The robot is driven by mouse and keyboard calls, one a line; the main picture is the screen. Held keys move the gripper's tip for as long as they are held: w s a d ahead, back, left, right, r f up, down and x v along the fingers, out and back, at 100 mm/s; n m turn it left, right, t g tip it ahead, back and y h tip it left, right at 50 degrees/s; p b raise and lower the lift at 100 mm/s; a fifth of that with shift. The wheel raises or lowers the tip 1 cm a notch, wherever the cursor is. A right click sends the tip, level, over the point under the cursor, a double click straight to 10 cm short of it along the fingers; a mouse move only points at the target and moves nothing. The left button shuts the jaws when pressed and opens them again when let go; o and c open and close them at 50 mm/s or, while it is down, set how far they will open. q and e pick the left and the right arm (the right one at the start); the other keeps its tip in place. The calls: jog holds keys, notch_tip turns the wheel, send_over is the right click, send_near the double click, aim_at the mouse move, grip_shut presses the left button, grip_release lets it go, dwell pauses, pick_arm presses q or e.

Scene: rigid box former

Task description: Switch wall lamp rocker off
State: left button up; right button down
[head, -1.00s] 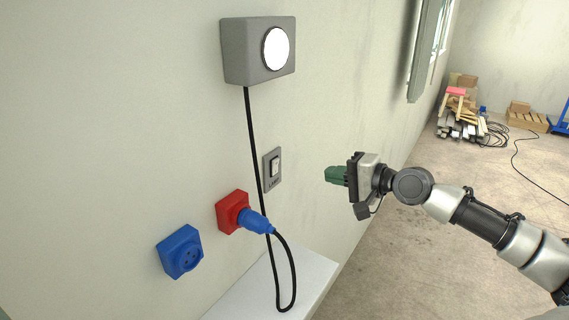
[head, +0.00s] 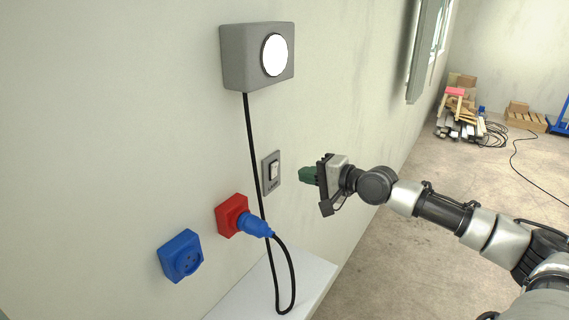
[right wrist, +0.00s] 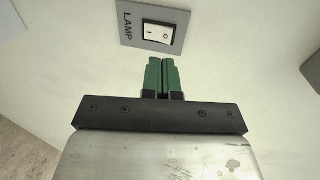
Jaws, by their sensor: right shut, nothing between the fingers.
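The wall lamp (head: 274,54) is a grey box with a round white face that glows bright. Below it on the wall is the rocker switch (head: 273,171), a white rocker on a grey plate. In the right wrist view the rocker (right wrist: 158,33) carries "I" and "O" marks, and its plate reads "LAMP". My right gripper (head: 301,174) has green fingers, shut and empty, just right of the switch and apart from it. In the right wrist view the shut fingertips (right wrist: 161,60) point at the plate's lower edge. My left gripper is not in view.
A red socket (head: 232,214) with a blue plug (head: 254,223) and a blue socket (head: 180,255) sit lower left on the wall. A black cable (head: 252,140) hangs from the lamp past the switch. A white ledge (head: 310,280) is below.

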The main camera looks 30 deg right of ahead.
aim_at(276, 166)
jog(key=x, duration=0.1)
jog(key=p+x, duration=0.1)
jog(key=x, duration=0.1)
jog(key=r+p+x, duration=0.1)
jog(key=x, duration=0.1)
jog(key=shift+w+a, duration=0.15)
jog(key=shift+w, duration=0.2)
jog(key=shift+w+a+p, duration=0.25)
jog(key=shift+w+p, duration=0.1)
jog(key=shift+w, duration=0.1)
